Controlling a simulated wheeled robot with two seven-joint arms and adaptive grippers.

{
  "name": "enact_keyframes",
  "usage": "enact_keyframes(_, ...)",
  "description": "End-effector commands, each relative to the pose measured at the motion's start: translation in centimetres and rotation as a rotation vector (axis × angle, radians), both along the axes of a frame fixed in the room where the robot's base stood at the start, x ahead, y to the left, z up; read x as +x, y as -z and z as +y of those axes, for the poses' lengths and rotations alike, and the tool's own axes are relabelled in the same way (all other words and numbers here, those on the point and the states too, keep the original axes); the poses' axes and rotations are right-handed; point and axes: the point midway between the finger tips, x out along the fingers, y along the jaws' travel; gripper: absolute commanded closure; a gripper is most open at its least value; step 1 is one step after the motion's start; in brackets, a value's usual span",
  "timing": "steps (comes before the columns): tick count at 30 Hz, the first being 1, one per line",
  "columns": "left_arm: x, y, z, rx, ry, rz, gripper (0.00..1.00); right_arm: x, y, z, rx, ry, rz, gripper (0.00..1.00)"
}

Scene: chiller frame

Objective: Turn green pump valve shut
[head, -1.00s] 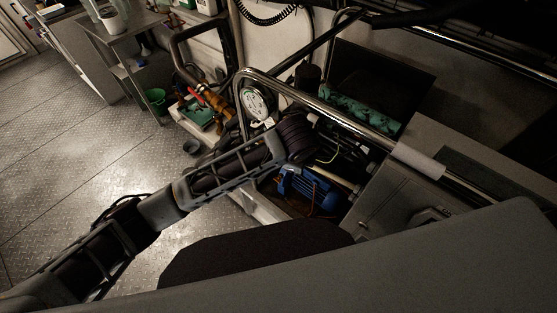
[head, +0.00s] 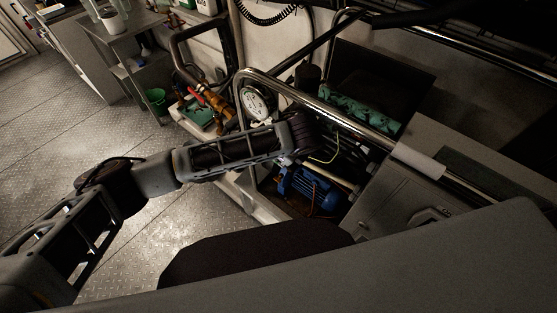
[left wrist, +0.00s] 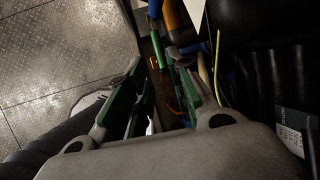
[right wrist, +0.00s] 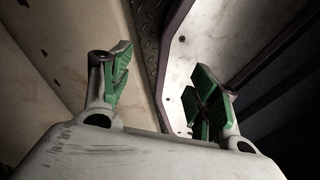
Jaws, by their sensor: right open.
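A long green bar (left wrist: 158,48), which looks like the green pump valve handle, shows between my left fingers in the left wrist view. My left gripper (left wrist: 154,66) is open, its green-padded fingers on either side of the bar; I cannot tell whether they touch it. In the head view my left arm reaches in above the blue pump (head: 311,190), and its wrist hides the valve and the fingertips. My right gripper (right wrist: 163,72) is open and empty in front of pale panels in the right wrist view; it is not in the head view.
A bent metal rail (head: 335,113) runs across the frame beside my left wrist. A round gauge (head: 257,103) stands left of it, and a green patterned cylinder (head: 357,112) lies behind. A grey box (head: 394,200) stands right of the pump. Open floor lies at left.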

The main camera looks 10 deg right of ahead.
Motion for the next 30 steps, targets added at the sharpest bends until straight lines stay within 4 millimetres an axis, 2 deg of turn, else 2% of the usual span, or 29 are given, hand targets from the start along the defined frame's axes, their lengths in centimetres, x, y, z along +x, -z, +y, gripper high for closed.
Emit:
enact_keyframes(7,0.3,0.6,0.1,-0.001,-0.002,0.001,0.78,0.0,0.0,1.2,0.013,0.004,0.001,0.39)
enact_keyframes(13,1.0,2.2,0.3,0.001,-0.003,0.001,0.78,0.0,-0.1,1.9,0.020,0.006,0.000,0.39)
enact_keyframes(24,2.6,5.9,0.6,0.000,-0.001,0.001,0.78,-0.1,-0.1,0.9,0.010,0.003,0.001,0.39)
enact_keyframes(30,3.0,6.7,0.7,-0.002,0.000,0.000,0.78,-0.1,-0.2,0.3,0.003,0.001,0.001,0.39)
